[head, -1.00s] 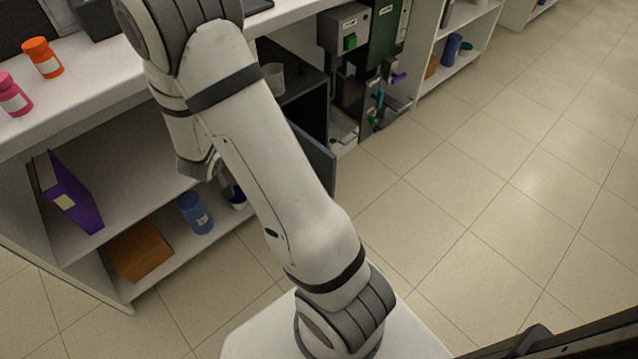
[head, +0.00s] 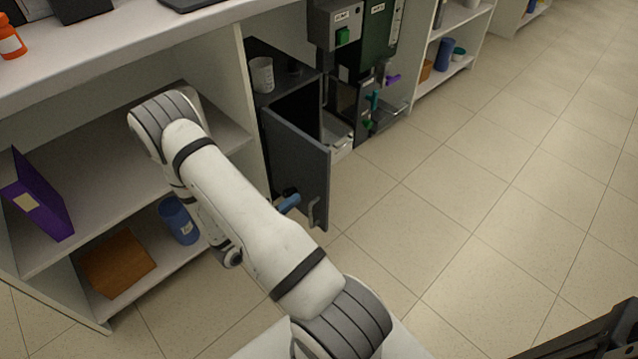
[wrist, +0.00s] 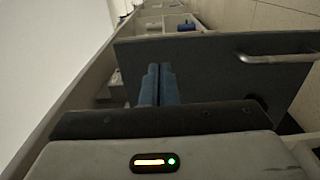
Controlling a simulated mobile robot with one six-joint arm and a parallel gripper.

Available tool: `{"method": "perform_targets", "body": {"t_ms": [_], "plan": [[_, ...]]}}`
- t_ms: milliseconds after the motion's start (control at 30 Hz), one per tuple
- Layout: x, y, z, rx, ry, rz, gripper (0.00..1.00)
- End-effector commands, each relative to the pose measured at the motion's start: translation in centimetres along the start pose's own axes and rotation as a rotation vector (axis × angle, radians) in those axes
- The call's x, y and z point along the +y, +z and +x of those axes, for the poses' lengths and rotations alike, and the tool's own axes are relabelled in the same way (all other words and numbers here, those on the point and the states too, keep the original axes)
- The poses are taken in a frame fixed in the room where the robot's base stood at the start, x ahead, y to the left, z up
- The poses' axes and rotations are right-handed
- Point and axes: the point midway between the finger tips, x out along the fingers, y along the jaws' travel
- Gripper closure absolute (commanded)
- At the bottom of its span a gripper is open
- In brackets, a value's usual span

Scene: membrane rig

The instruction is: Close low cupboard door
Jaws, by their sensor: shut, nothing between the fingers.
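The low cupboard door (head: 298,165) is a dark grey panel standing open, swung out from the dark cupboard (head: 293,108) under the bench. It has a metal bar handle (head: 314,212) near its free edge. My gripper (head: 289,203) shows as blue fingertips beside the door's lower part, mostly hidden by my arm. In the wrist view the two blue fingers (wrist: 159,84) are together with nothing between them. The door panel (wrist: 215,62) lies just past them, and its handle (wrist: 275,58) is to their right. I cannot tell whether the fingers touch the door.
A white cup (head: 261,75) stands on top of the cupboard. Left of it, open shelves hold a purple binder (head: 42,200), a brown box (head: 117,262) and a blue container (head: 180,220). The membrane rig (head: 372,60) stands to the right. The tiled floor (head: 450,200) on the right is clear.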

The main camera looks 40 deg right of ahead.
Motion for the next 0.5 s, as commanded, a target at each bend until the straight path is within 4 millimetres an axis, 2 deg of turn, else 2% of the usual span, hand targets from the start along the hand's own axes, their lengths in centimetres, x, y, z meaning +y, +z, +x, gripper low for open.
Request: {"method": "perform_targets", "body": {"t_ms": [33, 300, 500], "plan": [[-0.2, 0.1, 1.1, -0.006, 0.0, 0.001, 1.0], [-0.3, 0.1, 6.1, -0.006, -0.001, 0.004, 1.0], [-0.2, 0.1, 9.1, -0.004, -0.001, 0.005, 1.0]]}}
